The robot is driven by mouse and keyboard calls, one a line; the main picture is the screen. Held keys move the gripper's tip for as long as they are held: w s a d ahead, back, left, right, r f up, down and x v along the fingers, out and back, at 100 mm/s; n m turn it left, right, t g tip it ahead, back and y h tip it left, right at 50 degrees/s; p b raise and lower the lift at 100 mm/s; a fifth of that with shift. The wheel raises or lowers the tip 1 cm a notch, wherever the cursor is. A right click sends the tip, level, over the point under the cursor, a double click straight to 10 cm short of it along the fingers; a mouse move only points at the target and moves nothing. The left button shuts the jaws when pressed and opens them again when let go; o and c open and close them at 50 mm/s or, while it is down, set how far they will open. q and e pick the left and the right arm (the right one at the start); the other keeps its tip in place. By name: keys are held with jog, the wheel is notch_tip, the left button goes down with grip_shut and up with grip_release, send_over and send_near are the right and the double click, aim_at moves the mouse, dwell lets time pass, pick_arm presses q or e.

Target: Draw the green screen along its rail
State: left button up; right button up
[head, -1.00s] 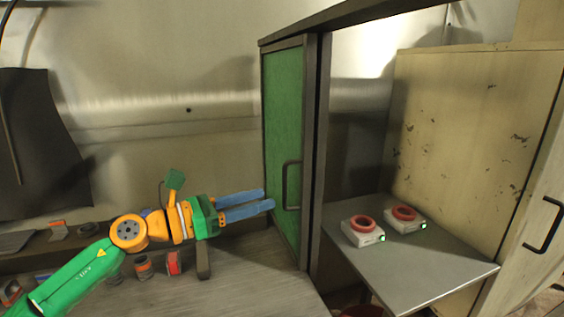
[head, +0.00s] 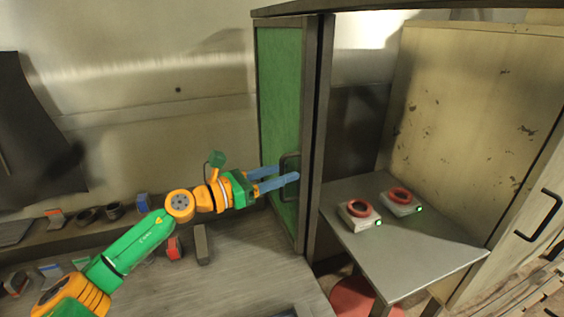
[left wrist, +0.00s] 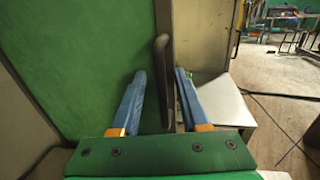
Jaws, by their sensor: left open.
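The green screen (head: 279,110) is a tall panel in a dark frame, left of a dark post in the head view. It also fills the upper left of the left wrist view (left wrist: 90,60). Its dark upright handle (head: 297,176) is near the panel's right edge. My left gripper (head: 287,175) is at the handle with blue fingers open. In the left wrist view the handle (left wrist: 162,75) stands between the two fingers, with gaps visible on both sides. The dark rail (head: 320,10) runs along the top. My right gripper is not in view.
A grey table (head: 400,260) behind the post carries two pale devices (head: 358,215) with red rings and green lights. A pale cabinet door with a dark handle (head: 540,215) stands at right. Small items (head: 175,247) lie on the bench at left.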

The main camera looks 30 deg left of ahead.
pick_arm(q)
jog(key=shift+d, duration=0.2)
jog(key=shift+w+a, duration=0.1)
jog(key=c, duration=0.5)
grip_shut()
jog(key=shift+r, duration=0.1)
dwell(0.6)
